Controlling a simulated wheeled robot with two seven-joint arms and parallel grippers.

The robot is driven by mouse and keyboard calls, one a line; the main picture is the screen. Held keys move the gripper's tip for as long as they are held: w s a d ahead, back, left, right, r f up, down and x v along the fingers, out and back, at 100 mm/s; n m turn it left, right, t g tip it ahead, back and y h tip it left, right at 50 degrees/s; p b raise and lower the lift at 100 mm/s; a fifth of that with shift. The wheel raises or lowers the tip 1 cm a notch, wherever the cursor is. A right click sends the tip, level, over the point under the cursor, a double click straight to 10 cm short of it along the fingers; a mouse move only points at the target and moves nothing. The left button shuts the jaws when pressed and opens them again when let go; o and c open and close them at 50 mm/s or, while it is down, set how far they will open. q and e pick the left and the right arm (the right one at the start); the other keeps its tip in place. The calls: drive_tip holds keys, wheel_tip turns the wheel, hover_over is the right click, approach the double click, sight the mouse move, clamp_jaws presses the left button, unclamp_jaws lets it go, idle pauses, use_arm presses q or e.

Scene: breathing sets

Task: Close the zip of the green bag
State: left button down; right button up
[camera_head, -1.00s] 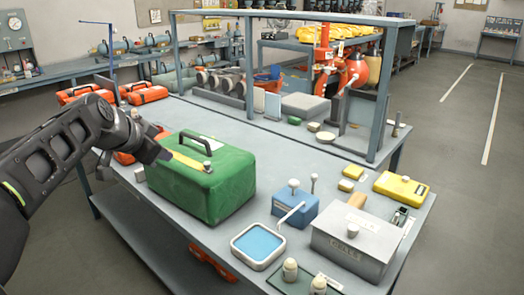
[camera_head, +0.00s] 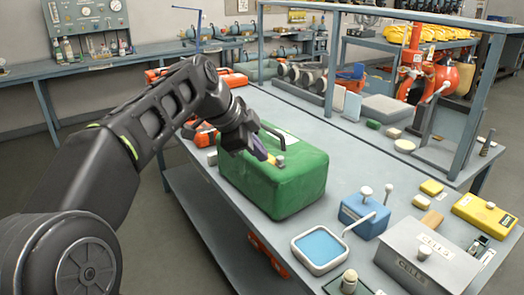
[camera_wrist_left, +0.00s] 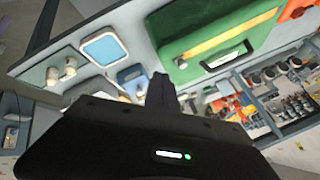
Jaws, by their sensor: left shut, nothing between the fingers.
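The green bag (camera_head: 290,190) stands upright on the grey bench, with a dark carry handle (camera_head: 274,136) on top. A yellow strip (camera_head: 278,160), seemingly along the zip, runs across its top and is partly hidden by my gripper. My left gripper (camera_head: 262,153) is shut and empty, over the left part of the bag's top near the strip; I cannot tell whether it touches.
A blue-lined tray (camera_head: 319,248), a blue box with knobs (camera_head: 364,215), and a grey cells box (camera_head: 425,262) stand right of the bag. A yellow case (camera_head: 485,215) lies farther right. Orange cases (camera_head: 205,136) lie behind my arm. Shelf posts rise along the bench's back.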

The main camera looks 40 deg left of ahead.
sight(280, 159)
use_arm(q)
drive_tip(key=x, duration=0.8)
drive_tip(key=shift+p, duration=0.35)
drive_tip(key=shift+w+a+f+p, duration=0.1)
drive_tip(key=shift+w+a+p, duration=0.4)
drive_tip(key=shift+w, duration=0.4)
drive_tip(key=shift+w+a+f+p, duration=0.1)
drive_tip(key=shift+w+a+p, duration=0.35)
drive_tip(key=shift+w, duration=0.5)
drive_tip(key=shift+a, duration=0.2)
